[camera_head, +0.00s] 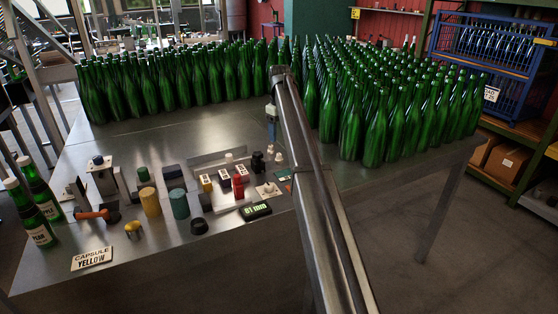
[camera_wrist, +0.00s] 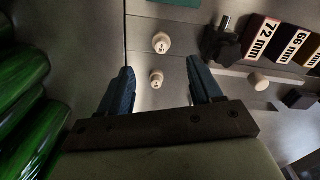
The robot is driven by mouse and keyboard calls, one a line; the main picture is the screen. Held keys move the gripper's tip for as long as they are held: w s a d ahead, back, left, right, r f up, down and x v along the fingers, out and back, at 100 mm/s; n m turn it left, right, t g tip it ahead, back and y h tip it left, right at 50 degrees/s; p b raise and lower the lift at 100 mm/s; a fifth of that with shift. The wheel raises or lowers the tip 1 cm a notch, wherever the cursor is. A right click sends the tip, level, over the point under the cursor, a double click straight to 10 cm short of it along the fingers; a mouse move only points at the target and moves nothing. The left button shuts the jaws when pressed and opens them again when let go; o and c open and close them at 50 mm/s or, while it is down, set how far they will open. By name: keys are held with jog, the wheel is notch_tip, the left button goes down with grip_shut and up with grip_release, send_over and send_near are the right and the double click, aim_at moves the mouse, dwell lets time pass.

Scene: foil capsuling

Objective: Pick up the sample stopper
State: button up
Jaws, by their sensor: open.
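Two small cream stoppers with dark marks on top stand on the steel table. In the wrist view one stopper (camera_wrist: 156,79) lies between my two blue fingers, and the other stopper (camera_wrist: 161,43) is just beyond the fingertips. The marks are too small to tell for sure which is the sample stopper. In the head view they show as a far stopper (camera_head: 270,149) and a nearer stopper (camera_head: 279,157). My gripper (camera_wrist: 160,66) is open and empty, pointing down above them; it also shows in the head view (camera_head: 272,132). Whether the fingertips reach stopper height is unclear.
A black clamp-like piece (camera_wrist: 220,42) and a cream plug (camera_wrist: 258,82) stand close on the right in the wrist view. Size blocks (camera_wrist: 262,38) are beyond. Green bottles (camera_wrist: 20,75) crowd the left.

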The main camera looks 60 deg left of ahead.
aim_at(279, 154)
notch_tip(279, 154, down, 10)
jog(key=shift+s+a+f, duration=0.1)
dwell(0.5)
jog(key=shift+c, duration=0.3)
jog(key=c, duration=1.1)
